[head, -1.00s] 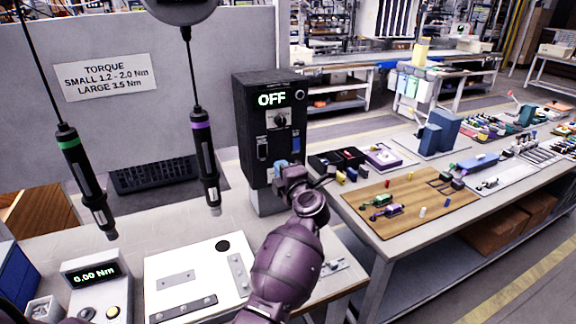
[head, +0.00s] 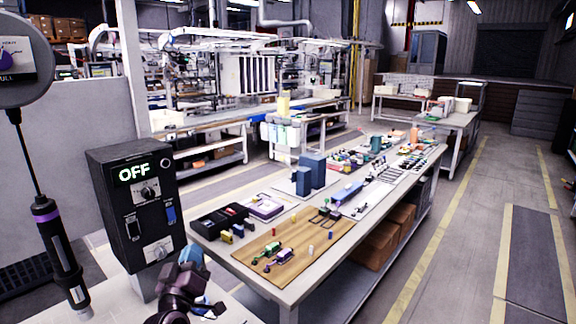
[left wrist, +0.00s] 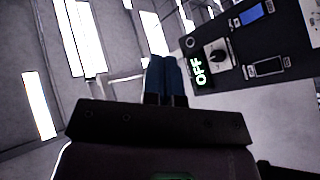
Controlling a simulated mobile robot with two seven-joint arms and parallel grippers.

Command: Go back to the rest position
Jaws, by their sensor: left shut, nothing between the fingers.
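My left gripper (head: 194,262) shows at the bottom of the head view, just right of the foot of a black control box (head: 130,195). Its dark purple wrist hides part of it. In the left wrist view its blue fingers (left wrist: 165,70) are pressed together with nothing between them. The control box also shows in the left wrist view (left wrist: 228,75), upper right of the fingers and apart from them in the picture. Its display reads OFF, with a knob and two switches, one blue. My right gripper is not in view.
A screwdriver (head: 60,250) with a purple band hangs from a round balancer (head: 22,65) at the left. A table (head: 290,290) stands to the right, with a wooden board (head: 305,255) and several small parts. The floor aisle (head: 455,220) at the right is clear.

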